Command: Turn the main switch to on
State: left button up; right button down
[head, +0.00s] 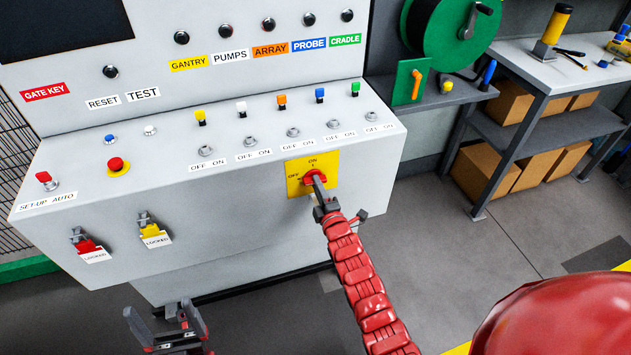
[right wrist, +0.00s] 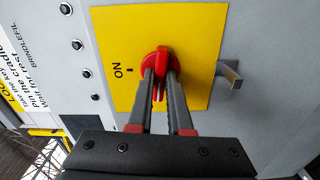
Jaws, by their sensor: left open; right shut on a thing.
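The main switch is a red rotary knob (head: 311,177) on a yellow plate (head: 295,187) on the console's front. The plate reads ON at the top and OFF at the left in the head view. My right gripper (head: 319,186) is shut on the knob. In the right wrist view the knob (right wrist: 162,55) sits between the fingertips (right wrist: 160,76). Its grip runs roughly up and down there, across the direction of the ON mark (right wrist: 118,70) at its left. The OFF mark is hidden there. My left gripper (head: 163,320) is open and empty, low in front of the console.
The console (head: 230,165) carries small toggles, a red push button (head: 116,164) and red and yellow locked key units (head: 154,233) on its front. A metal hook (right wrist: 229,74) sticks out beside the plate. A workbench (head: 520,75) with boxes stands at the right; floor between is clear.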

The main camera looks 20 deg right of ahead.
jog(key=m, duration=0.3)
jog(key=shift+f, duration=0.1)
jog(key=shift+b, duration=0.3)
jog(key=shift+f+m+b, duration=0.1)
jog(key=shift+m+b, duration=0.4)
jog(key=shift+m, duration=0.7)
jog(key=shift+m+b, duration=0.3)
jog(key=shift+m, duration=0.9)
